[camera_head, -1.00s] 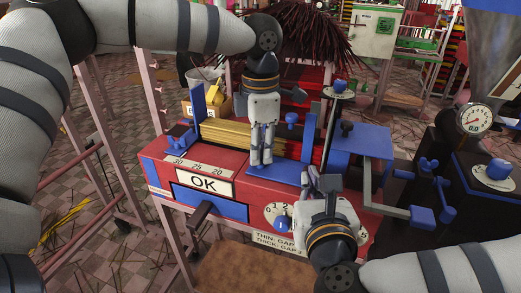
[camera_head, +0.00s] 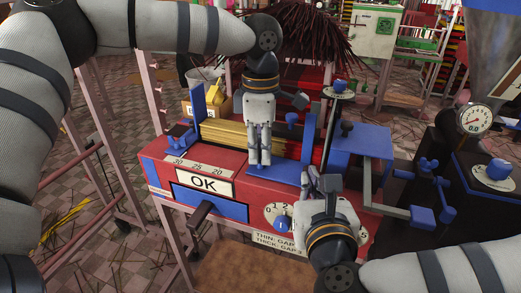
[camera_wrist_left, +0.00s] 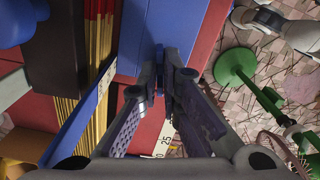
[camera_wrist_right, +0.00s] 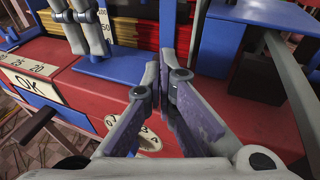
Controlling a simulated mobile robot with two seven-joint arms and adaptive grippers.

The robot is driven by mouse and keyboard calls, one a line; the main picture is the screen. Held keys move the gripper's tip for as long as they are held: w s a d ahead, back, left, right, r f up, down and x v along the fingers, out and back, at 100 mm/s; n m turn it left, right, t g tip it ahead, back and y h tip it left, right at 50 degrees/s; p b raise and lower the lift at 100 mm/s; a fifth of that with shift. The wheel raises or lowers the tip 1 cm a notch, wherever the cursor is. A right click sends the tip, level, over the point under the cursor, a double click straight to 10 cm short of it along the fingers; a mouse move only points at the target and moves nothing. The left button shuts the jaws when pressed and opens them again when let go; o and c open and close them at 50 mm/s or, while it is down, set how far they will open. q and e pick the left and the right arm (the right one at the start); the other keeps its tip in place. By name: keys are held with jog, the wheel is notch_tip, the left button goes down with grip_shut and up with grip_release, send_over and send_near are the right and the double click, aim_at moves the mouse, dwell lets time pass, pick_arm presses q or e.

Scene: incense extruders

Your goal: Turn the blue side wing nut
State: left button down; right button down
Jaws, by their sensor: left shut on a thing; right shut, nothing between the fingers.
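My left gripper (camera_head: 260,163) points down at the blue plate in front of the yellow sticks on the red machine. In the left wrist view (camera_wrist_left: 160,82) its fingertips are close together over the blue surface, shut on a small part that they largely hide. I cannot tell whether this part is the blue side wing nut. Blue wing nuts (camera_head: 428,166) show on the dark machine at the right, apart from both grippers. My right gripper (camera_head: 316,182) is shut and empty by the front right of the red machine, above its number dial (camera_head: 273,212); it also shows in the right wrist view (camera_wrist_right: 161,80).
The red machine (camera_head: 225,160) carries an OK sign (camera_head: 204,183) and a dark front handle (camera_head: 200,214). A blue bracket (camera_head: 362,140) and a blue-ended lever (camera_head: 422,217) lie right of my right gripper.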

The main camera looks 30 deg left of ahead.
pick_arm(q)
jog(key=c, duration=1.8)
grip_release()
notch_tip(320, 180, up, 12)
notch_tip(320, 180, up, 12)
jog(key=shift+r, duration=0.1)
